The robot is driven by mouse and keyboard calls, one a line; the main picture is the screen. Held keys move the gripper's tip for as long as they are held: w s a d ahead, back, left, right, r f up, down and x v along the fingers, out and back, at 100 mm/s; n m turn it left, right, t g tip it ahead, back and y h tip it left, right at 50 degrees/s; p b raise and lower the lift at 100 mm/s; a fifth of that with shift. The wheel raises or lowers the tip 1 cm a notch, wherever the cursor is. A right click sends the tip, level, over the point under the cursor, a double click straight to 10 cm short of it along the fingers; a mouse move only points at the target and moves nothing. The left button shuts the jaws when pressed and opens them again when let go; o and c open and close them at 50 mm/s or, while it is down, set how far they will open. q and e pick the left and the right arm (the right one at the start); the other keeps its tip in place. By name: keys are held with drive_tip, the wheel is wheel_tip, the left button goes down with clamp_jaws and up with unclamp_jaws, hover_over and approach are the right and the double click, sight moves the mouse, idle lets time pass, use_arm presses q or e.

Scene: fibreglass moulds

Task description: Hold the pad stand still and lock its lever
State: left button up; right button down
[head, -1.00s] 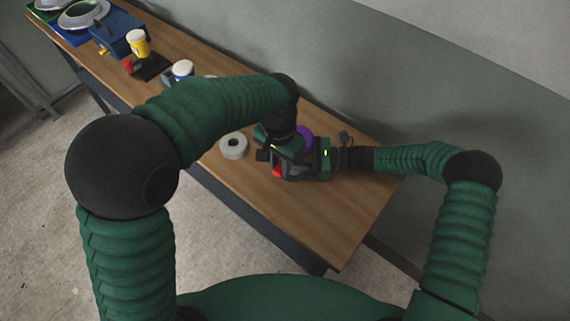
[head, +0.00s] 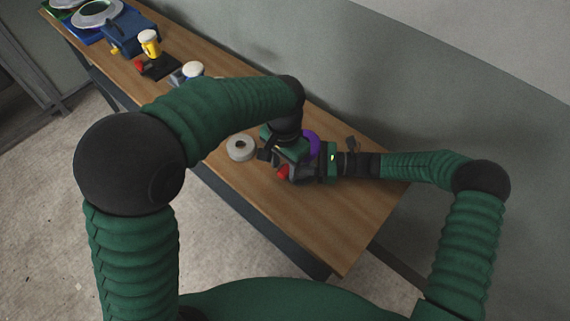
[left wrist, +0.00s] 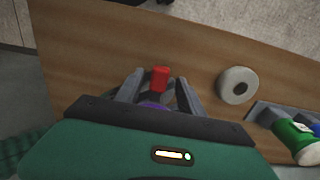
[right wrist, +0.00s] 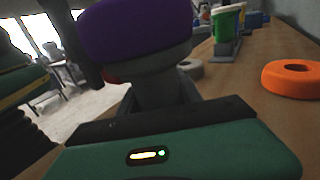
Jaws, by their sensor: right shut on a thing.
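The pad stand has a round purple pad (right wrist: 137,28) on a grey body (right wrist: 160,85), with a red lever (left wrist: 160,78) low on one side. In the head view the purple pad (head: 313,143) and red lever (head: 283,172) show only partly between my grippers. My right gripper (head: 306,170) is shut on the grey body, below the pad. My left gripper (left wrist: 161,88) is above the stand, its fingers apart with the red lever showing between them. I cannot tell whether a finger touches the lever.
A pale grey ring (head: 241,147) lies on the wooden bench (head: 335,225) beside the stand. Cups and a blue box (head: 125,36) stand farther along. The bench's near end is clear.

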sight(285, 169)
use_arm(q)
wheel_tip(285, 169, up, 12)
idle(0.5)
drive_tip(key=shift+f, duration=0.1)
use_arm(e)
drive_tip(key=c, duration=0.7)
unclamp_jaws()
